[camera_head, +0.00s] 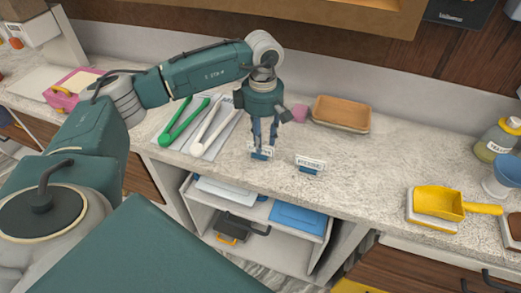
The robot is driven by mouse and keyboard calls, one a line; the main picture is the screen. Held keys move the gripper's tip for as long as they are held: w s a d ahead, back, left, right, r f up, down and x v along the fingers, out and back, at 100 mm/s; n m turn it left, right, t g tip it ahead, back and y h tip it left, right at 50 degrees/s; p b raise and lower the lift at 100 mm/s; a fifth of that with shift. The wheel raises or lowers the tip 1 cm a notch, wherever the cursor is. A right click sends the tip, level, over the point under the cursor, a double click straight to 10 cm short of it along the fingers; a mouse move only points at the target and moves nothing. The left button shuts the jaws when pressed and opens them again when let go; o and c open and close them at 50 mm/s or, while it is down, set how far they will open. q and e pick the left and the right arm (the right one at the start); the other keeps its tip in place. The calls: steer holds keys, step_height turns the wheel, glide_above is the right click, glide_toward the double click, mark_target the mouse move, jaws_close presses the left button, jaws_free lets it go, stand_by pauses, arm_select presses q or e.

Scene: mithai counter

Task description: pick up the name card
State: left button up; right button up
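Two small name cards with white faces and blue bases stand on the speckled counter (385,167). One name card (310,163) stands clear, to the right of my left gripper. The other name card (268,153) is directly under my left gripper (264,144), near the counter's front edge, partly hidden by the fingers. The gripper points straight down with its two fingers apart, and its tips are at this card's top. I cannot tell whether they touch it. My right gripper is not in view.
Green tongs (181,124) and white tongs (208,126) lie on a sheet left of the gripper. A brown tray (341,113) and a pink item (299,113) are behind it. A yellow scoop (438,202) lies at right. Open shelves are below the counter.

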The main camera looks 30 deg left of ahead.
arm_select(q)
step_height(320, 180, down, 2)
steer(key=shift+s+f+p, duration=0.1)
steer(key=shift+s+p, duration=0.05)
steer(key=shift+p, duration=0.15)
steer(key=shift+f, duration=0.45)
steer(key=shift+c, duration=0.8)
jaws_close()
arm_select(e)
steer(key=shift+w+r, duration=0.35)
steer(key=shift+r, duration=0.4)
